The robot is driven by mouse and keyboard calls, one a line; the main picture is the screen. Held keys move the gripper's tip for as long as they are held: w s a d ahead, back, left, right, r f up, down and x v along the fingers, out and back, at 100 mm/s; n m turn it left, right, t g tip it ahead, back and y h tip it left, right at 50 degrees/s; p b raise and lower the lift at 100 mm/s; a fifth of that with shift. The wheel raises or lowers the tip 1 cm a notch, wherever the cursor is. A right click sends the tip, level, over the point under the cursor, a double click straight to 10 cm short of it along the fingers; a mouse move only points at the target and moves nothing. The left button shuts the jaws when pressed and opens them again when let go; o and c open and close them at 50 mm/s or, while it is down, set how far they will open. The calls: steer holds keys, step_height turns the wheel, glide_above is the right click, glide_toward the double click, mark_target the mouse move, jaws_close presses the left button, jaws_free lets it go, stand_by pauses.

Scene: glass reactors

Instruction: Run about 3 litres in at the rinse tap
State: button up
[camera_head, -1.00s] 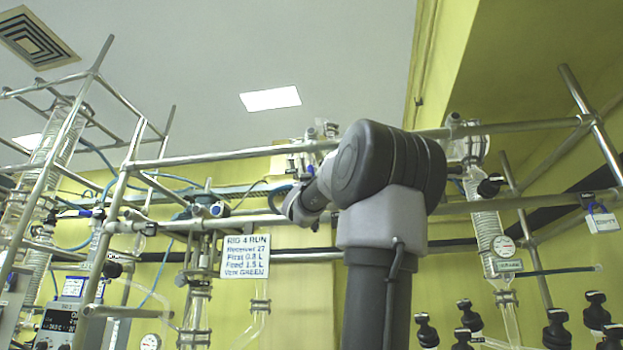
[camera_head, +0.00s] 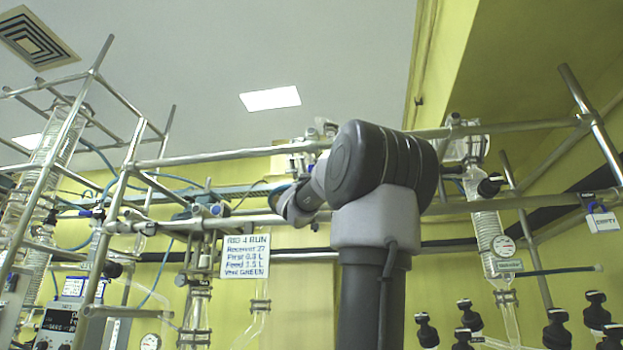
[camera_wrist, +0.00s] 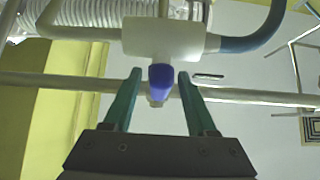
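In the wrist view a white tap body (camera_wrist: 165,38) with a blue knob (camera_wrist: 161,77) faces my gripper (camera_wrist: 159,76). The green fingers are open, one on each side of the knob, with a small gap visible on both sides. A blue-grey hose (camera_wrist: 252,38) runs from the tap's right end, and a pale tube leaves its left end. No label shows on this tap, so I cannot tell from the picture whether it is the rinse tap. In the head view my arm hides the gripper.
A metal rail (camera_wrist: 60,82) crosses behind the knob. Ribbed glass or hose (camera_wrist: 85,12) lies beyond the tap. In the head view a "RIG 4 RUN" sign (camera_head: 245,256) hangs on the frame, which has several rails. Black knobs (camera_head: 556,330) stand at lower right.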

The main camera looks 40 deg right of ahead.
steer(key=v, duration=1.1)
